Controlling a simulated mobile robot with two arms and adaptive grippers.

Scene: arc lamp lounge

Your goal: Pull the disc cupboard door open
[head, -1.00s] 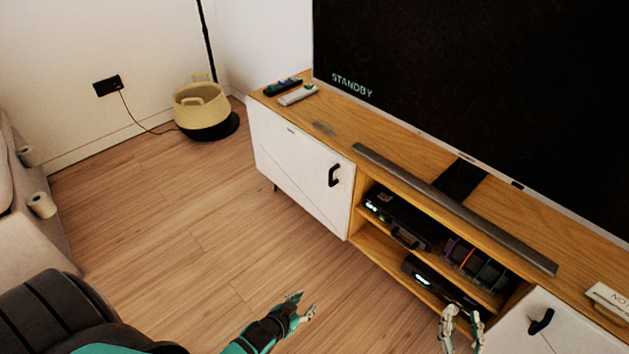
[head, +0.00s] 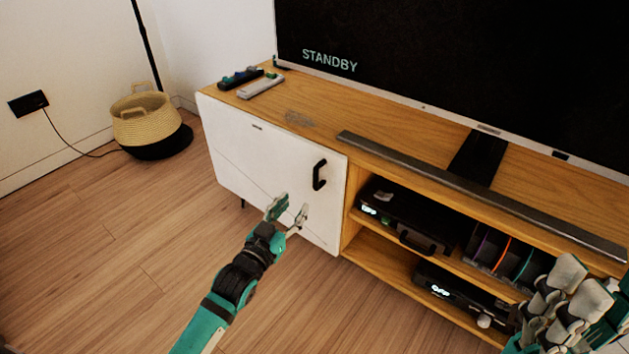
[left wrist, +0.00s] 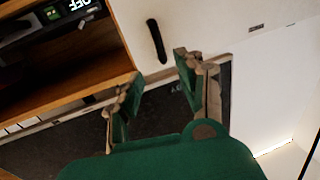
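The white cupboard door (head: 265,160) is at the left end of the wooden TV cabinet and looks shut. Its black handle (head: 319,175) is upright near the door's right edge. My left gripper (head: 290,208) is open and empty, below and left of the handle in the head view. In the left wrist view, the handle (left wrist: 156,41) shows beyond the two parted fingers (left wrist: 158,75), apart from them. My right gripper (head: 565,300) is at the lower right, in front of the shelves; its fingers look spread and nothing shows between them.
Open shelves right of the door hold a black box (head: 405,215), discs (head: 500,250) and a lit device (head: 460,295). A soundbar (head: 470,190) and remotes (head: 262,86) lie on top. A basket (head: 150,120) stands left. The floor before the door is clear.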

